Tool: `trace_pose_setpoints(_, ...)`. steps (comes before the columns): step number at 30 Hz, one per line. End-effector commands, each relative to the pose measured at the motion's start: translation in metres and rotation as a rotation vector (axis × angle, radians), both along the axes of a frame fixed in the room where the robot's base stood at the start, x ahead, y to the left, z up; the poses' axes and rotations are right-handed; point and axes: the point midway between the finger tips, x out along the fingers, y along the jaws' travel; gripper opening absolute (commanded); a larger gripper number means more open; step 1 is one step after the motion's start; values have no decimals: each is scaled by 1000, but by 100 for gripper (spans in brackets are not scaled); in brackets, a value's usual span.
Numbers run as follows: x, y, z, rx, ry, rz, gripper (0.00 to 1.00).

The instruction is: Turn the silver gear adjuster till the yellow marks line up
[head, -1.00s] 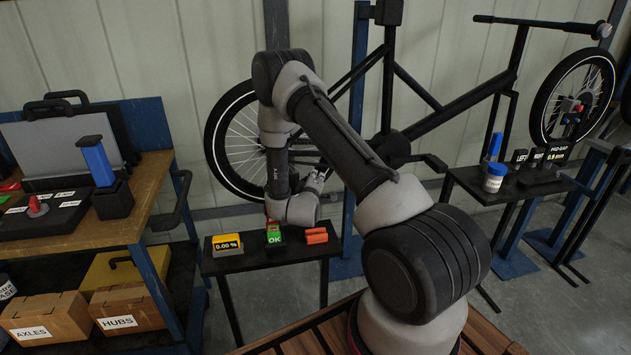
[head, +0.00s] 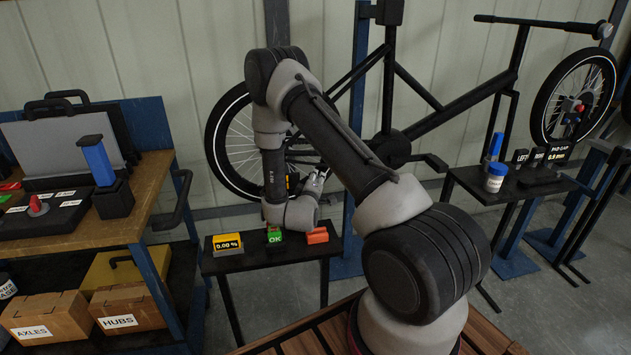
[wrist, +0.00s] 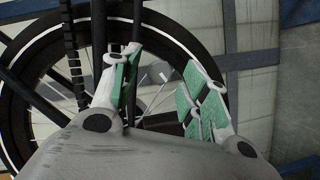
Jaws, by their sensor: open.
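The silver gear adjuster cannot be made out in either view, and no yellow marks can be read. It may be hidden behind my arm or too small to tell. In the head view, my gripper (head: 316,181) is beside the lower part of the bike's rear wheel (head: 236,139), partly hidden by my own wrist. In the wrist view, my gripper (wrist: 164,82) is open, its green-padded fingers apart with nothing held. The rear wheel (wrist: 22,118) lies beyond them, with spokes and dark parts showing between the fingers.
A small black table (head: 262,259) below my wrist holds a yellow 0.00 % display (head: 228,244), a green OK block (head: 274,236) and an orange-red piece (head: 318,235). The bike frame (head: 417,89) runs behind my arm. A wooden workbench (head: 152,180) stands left.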

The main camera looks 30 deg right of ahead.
Motion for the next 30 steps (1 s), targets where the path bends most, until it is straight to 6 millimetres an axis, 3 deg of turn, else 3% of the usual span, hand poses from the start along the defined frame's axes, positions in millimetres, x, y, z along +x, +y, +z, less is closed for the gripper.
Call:
trace_pose_setpoints(6,-39,32,8,-1,3,4,45)
trace_pose_setpoints(12,-65,50,13,0,0,2,45)
trace_pose_setpoints(30,-73,55,14,0,0,0,45)
